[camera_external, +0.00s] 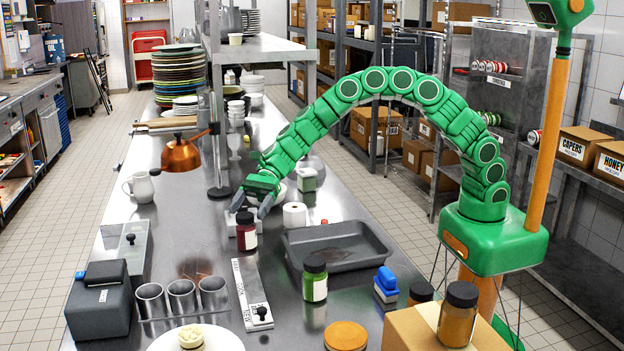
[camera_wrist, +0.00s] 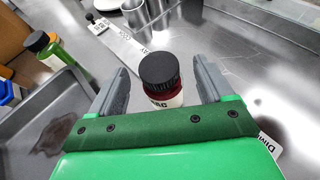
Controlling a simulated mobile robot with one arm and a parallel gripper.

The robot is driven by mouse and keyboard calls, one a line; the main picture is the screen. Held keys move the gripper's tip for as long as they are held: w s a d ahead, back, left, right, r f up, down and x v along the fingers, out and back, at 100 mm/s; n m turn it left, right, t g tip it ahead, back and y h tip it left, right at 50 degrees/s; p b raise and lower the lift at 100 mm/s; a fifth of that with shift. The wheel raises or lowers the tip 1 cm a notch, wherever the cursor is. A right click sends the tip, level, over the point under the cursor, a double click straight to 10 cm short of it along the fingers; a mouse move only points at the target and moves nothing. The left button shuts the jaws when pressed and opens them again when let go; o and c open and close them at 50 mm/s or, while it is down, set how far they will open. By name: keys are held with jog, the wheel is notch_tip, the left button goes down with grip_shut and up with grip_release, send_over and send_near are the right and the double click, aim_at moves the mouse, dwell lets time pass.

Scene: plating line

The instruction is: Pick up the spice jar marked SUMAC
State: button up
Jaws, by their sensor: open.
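The sumac jar (camera_external: 246,233) is a dark red jar with a black lid and a white label. It stands upright on the steel counter (camera_external: 205,245). In the wrist view the jar (camera_wrist: 162,82) sits between my two grey fingers, with gaps on both sides; its label is partly hidden by my gripper and only its last letters show. My gripper (camera_external: 252,204) is open and empty, pointing down just above and behind the jar in the external view.
A white roll (camera_external: 294,215) and a grey tray (camera_external: 350,262) are right of the jar. A green jar (camera_external: 315,279) stands nearer the front. Metal cups (camera_external: 182,298) stand front left. Counter left of the jar is clear.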

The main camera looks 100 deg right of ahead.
aim_at(245, 214)
jog(key=x, duration=0.3)
jog(key=shift+a+f, duration=0.1)
jog(key=shift+c, duration=0.3)
jog(key=c, duration=1.1)
jog(key=shift+c, duration=0.2)
